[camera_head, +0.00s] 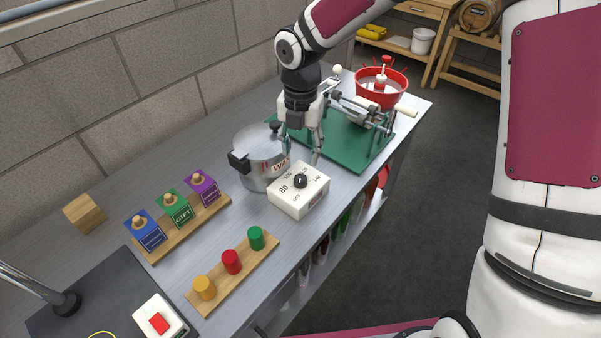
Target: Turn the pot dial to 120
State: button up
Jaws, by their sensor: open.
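The pot dial is a black knob (300,181) on top of a white box (299,201), with printed marks around it, among them OFF, 80 and 140. I cannot tell surely which mark the knob points to. A steel pot (258,165) with a lid and dark handles stands just behind and left of the box. My gripper (301,160) is open and points down above the pot and box, its fingers apart on either side of the pot's right part. It appears empty and apart from the knob. The fingertips partly overlap the pot in the picture.
Two wooden racks hold coloured blocks (174,208) and coloured cylinders (231,262) at the left front. A box with a red button (159,323) sits near the front edge.

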aim_at(300, 178)
notch_tip(300, 178, down, 9)
jog(key=shift+r, duration=0.1)
jog(key=shift+c, duration=0.4)
grip_shut()
